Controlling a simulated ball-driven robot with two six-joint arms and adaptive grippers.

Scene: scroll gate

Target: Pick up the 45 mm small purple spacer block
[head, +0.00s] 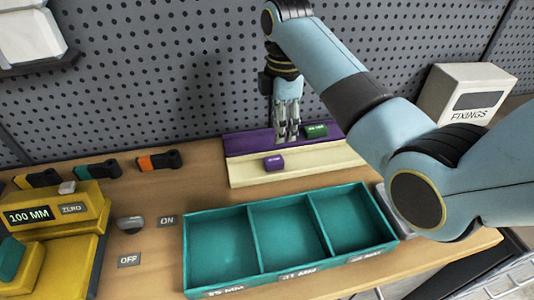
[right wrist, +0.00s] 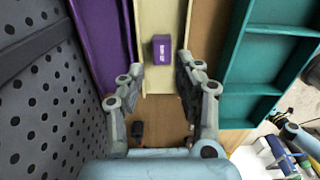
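The small purple block (head: 274,162) lies on the cream step of a purple-and-cream stand (head: 325,159). Its pale label is too small to read. In the right wrist view the purple block (right wrist: 161,48) is ahead of the fingertips, roughly centred between them. My right gripper (head: 287,138) points down over the stand, just behind and above the block in the head view. In the right wrist view my right gripper (right wrist: 160,65) is open, with nothing between its fingers. My left gripper is in neither view.
A green block (head: 315,131) lies on the stand's purple back step, close right of the gripper. A teal tray (head: 253,243) with three empty compartments stands in front. A yellow gauge (head: 60,220) is at left, the pegboard (head: 160,75) behind, and a FIXINGS box (head: 462,92) at right.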

